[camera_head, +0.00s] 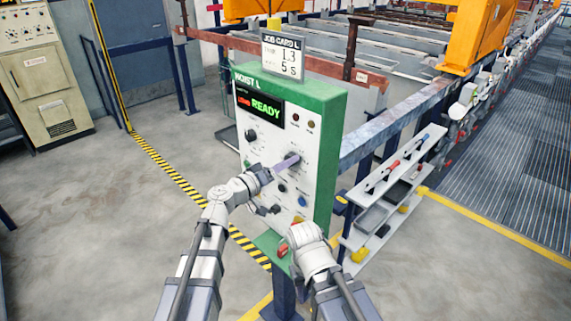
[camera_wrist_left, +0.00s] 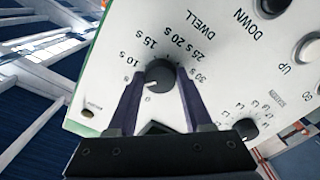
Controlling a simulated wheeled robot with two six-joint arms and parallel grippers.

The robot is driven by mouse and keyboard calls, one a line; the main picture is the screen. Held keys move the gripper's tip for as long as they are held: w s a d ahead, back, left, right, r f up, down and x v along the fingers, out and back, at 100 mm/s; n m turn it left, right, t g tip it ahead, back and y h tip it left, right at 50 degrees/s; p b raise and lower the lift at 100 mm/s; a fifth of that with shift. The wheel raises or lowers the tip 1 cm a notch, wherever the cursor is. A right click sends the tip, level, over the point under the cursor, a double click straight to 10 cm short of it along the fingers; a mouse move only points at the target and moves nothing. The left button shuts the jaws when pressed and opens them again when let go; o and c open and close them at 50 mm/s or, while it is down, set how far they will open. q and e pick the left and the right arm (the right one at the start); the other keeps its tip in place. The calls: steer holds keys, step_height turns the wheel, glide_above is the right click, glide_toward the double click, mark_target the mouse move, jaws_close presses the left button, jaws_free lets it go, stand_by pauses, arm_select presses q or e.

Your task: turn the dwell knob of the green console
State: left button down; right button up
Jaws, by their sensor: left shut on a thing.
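The green console (camera_head: 322,110) stands upright with a white front panel. The knob's exact setting is hard to read. My right gripper (camera_head: 300,243) is low in front of the console; its fingers are not clear.
A job card (camera_head: 283,56) on top of the console reads 1.3 and 5 s. The console's display (camera_head: 262,108) shows READY. Other knobs (camera_head: 251,135) and buttons sit close by on the panel. A shelf rack (camera_head: 392,190) with tools stands at the right. The floor at left is clear.

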arm_select(q)
steer(key=shift+c, duration=1.6)
jaws_free()
steer(key=v, duration=0.7)
steer(key=shift+s+a, duration=0.3)
steer(key=shift+a, duration=0.05)
